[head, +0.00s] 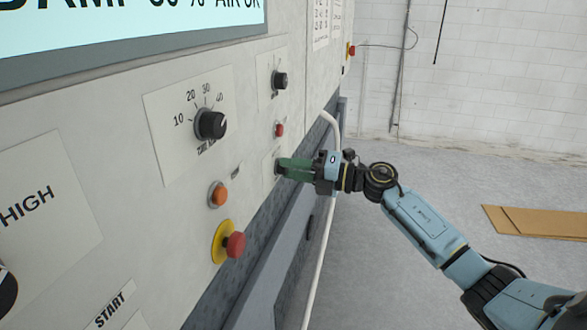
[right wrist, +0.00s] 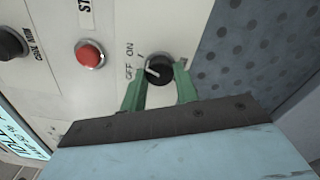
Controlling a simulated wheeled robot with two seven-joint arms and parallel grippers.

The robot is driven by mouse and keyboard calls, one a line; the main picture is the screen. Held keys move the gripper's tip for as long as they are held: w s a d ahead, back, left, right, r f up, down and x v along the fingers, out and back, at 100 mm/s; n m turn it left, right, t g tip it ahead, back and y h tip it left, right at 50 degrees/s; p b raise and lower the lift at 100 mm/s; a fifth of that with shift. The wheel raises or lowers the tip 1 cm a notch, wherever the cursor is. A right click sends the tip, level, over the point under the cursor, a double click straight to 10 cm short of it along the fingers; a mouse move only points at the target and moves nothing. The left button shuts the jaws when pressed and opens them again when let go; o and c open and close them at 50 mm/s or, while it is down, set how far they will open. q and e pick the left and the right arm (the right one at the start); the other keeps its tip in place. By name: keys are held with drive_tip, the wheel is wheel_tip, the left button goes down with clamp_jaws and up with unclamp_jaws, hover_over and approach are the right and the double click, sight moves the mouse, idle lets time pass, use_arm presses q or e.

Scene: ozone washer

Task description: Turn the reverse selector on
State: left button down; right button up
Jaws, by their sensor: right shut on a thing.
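The reverse selector is a small black knob (right wrist: 159,69) on the pale panel, with OFF and ON lettering to its left in the right wrist view. A white mark on the knob points to the left, nearer OFF than ON as far as I can see. My right gripper (head: 281,167) reaches the panel from the right in the head view. Its green fingers (right wrist: 159,78) sit on either side of the knob and are shut on it. In the head view the fingers hide most of the knob and its lettering. My left gripper is out of view.
A red button (head: 279,130) and a black dial (head: 280,80) sit above the selector. An orange button (head: 218,194) and a red mushroom button (head: 235,245) on yellow are lower left. A white pipe (head: 325,225) runs near my right gripper.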

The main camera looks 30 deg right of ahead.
drive_tip(key=o, duration=1)
drive_tip(key=b+v, duration=0.3)
drive_tip(key=v, duration=1)
drive_tip(key=shift+s+d+r+b, duration=0.1)
drive_tip(key=shift+s+d+b, duration=0.05)
drive_tip(key=shift+b, duration=0.15)
